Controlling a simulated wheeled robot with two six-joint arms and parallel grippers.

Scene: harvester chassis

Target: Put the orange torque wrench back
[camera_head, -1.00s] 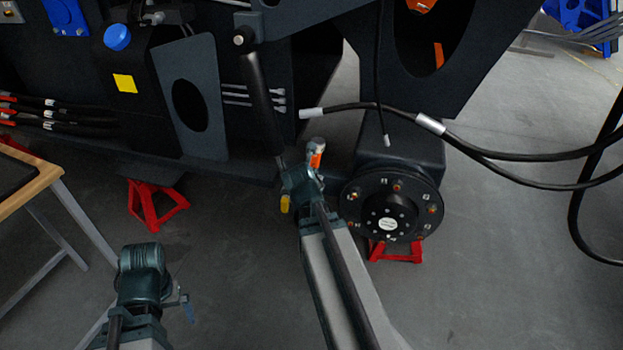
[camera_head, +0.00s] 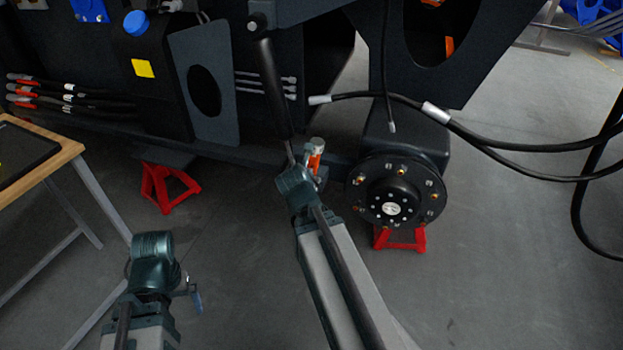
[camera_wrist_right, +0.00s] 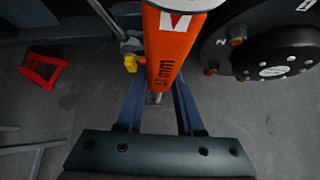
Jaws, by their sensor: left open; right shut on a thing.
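The orange torque wrench (camera_wrist_right: 170,55) with "17 mm" lettering is between the two blue fingers of my right gripper (camera_wrist_right: 158,100) in the right wrist view. That gripper is shut on it. In the head view the wrench's orange body (camera_head: 315,161) and pale grey end show just beyond my right wrist, left of the wheel hub (camera_head: 390,192). My right fingers are mostly hidden there. My left gripper (camera_head: 192,290) is low at the left in the head view, empty and open, its fingers mostly hidden by the wrist.
A wooden table (camera_head: 62,158) with a dark mat (camera_head: 22,160) stands at the left edge. The dark chassis (camera_head: 100,60) fills the back, on red stands (camera_head: 165,188). Black hoses (camera_head: 530,178) hang at the right.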

